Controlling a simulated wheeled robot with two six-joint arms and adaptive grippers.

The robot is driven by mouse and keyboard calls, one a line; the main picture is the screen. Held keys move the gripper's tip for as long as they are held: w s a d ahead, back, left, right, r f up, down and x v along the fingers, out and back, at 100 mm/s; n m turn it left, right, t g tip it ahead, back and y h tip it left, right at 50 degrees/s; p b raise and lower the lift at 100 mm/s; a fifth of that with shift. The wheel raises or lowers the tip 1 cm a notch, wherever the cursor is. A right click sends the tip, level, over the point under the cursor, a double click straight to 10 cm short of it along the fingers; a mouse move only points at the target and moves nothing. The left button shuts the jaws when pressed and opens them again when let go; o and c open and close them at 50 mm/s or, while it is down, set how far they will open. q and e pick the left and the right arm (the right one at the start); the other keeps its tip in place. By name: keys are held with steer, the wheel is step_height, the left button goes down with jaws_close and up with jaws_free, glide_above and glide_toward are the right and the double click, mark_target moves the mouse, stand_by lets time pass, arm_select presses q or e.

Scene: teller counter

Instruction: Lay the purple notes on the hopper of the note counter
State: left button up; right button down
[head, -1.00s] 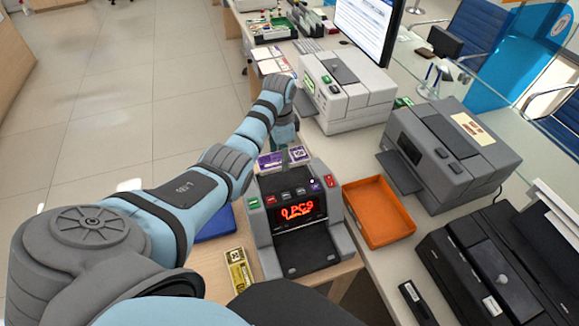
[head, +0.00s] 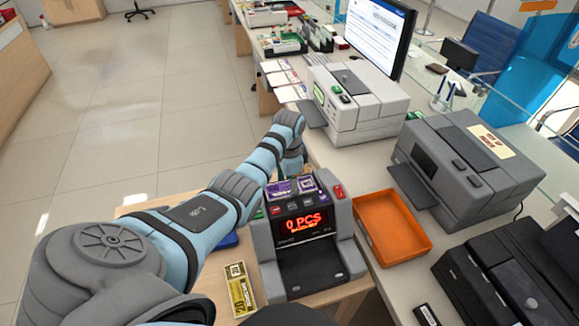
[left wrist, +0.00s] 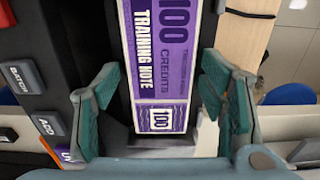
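The purple notes (head: 291,187), printed as training notes, lie on top of the note counter (head: 264,250), at its hopper. The counter's red display reads 0 PCS. In the left wrist view the notes (left wrist: 158,65) lie lengthwise between my left gripper's fingers, on the counter's dark top. My left gripper (left wrist: 160,95) is open, with a gap between each finger and the notes. In the head view my left gripper (head: 292,163) is just behind the counter's top, partly hidden by its arm. My right gripper is not in view.
An orange tray (head: 425,245) stands right of the counter. A yellow note bundle (head: 240,290) lies at its left, near a blue item (head: 226,241). Grey (head: 468,160) and white (head: 355,100) machines stand farther back and right.

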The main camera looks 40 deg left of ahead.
mark_target(289, 188)
arm_select(q)
step_height(289, 188, up, 12)
steer(key=p, duration=0.2)
steer(key=shift+r, duration=0.15)
stand_by(0.6)
